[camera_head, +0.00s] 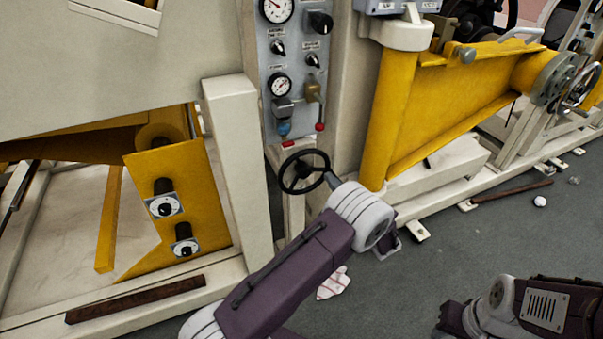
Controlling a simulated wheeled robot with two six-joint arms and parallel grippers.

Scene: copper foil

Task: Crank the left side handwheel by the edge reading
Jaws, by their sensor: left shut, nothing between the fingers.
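The black handwheel (303,171) stands on a cream post below the control panel, near the middle of the view. My left arm reaches up to it from the bottom. The dark tip of my left gripper (331,180) is at the wheel's lower right rim, and it looks shut. My white wrist hides most of that gripper, so I cannot tell whether it touches the rim. The grey control panel (296,66) carries round dials, knobs and a red-tipped lever. I cannot read the dials.
A yellow guard (437,104) and cream machine frame stand right of the wheel. A yellow plate (178,205) with two dials is at the left. A crumpled cloth (333,283) and a small white ball (540,201) lie on the grey floor. Floor at the right is mostly clear.

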